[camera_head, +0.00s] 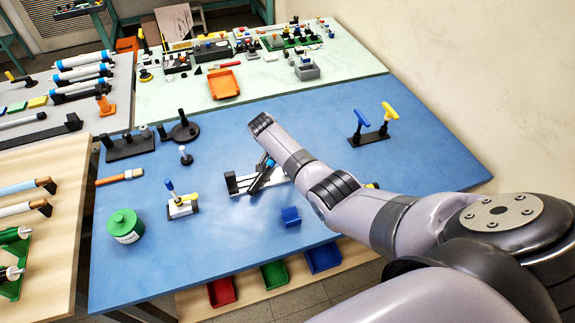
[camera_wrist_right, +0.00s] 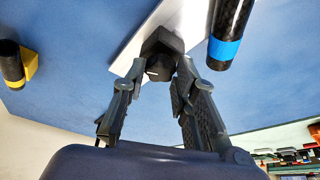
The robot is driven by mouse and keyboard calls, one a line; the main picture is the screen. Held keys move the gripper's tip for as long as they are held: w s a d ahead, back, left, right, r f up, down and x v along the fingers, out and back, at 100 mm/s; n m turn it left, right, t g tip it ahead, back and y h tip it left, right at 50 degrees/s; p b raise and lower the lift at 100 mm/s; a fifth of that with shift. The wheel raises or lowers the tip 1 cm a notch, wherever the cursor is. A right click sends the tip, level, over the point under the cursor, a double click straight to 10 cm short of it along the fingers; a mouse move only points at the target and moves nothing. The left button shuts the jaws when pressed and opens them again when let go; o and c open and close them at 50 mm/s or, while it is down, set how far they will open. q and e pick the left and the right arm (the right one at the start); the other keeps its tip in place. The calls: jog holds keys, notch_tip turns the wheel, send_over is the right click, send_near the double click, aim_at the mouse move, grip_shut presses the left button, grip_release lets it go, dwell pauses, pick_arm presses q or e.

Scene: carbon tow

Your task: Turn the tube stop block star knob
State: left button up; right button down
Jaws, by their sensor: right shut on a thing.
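The tube stop block's pale plate (camera_wrist_right: 165,30) shows at the top of the right wrist view. At its end is a dark knob (camera_wrist_right: 160,66), small and shadowed, so its star shape is hard to make out. My right gripper (camera_wrist_right: 162,77) has its fingers on either side of the knob and is shut on it. In the head view the pale and black fixture (camera_head: 234,185) sits mid-table, partly hidden by my right arm. A black tube with a blue band (camera_wrist_right: 226,48) lies close beside the plate in the wrist view. My left gripper is not in view.
A black tube with a yellow piece (camera_wrist_right: 14,66) is at the wrist view's left.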

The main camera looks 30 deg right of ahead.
jog(key=m+b, duration=0.1)
jog(key=m+g+b, duration=0.1)
jog(key=m+b, duration=0.1)
jog(key=shift+w+f, duration=0.2)
jog(key=shift+f, duration=0.05)
jog(key=shift+r+m+g+b, duration=0.2)
jog(key=shift+m+g+b, duration=0.4)
jog(key=shift+m+b, duration=0.55)
jog(key=c, duration=1.3)
grip_release()
jog(key=shift+w+r, duration=0.1)
jog(key=shift+r, duration=0.05)
jog(key=v, duration=1.1)
jog(key=shift+a+r, duration=0.2)
jog(key=shift+r, duration=0.2)
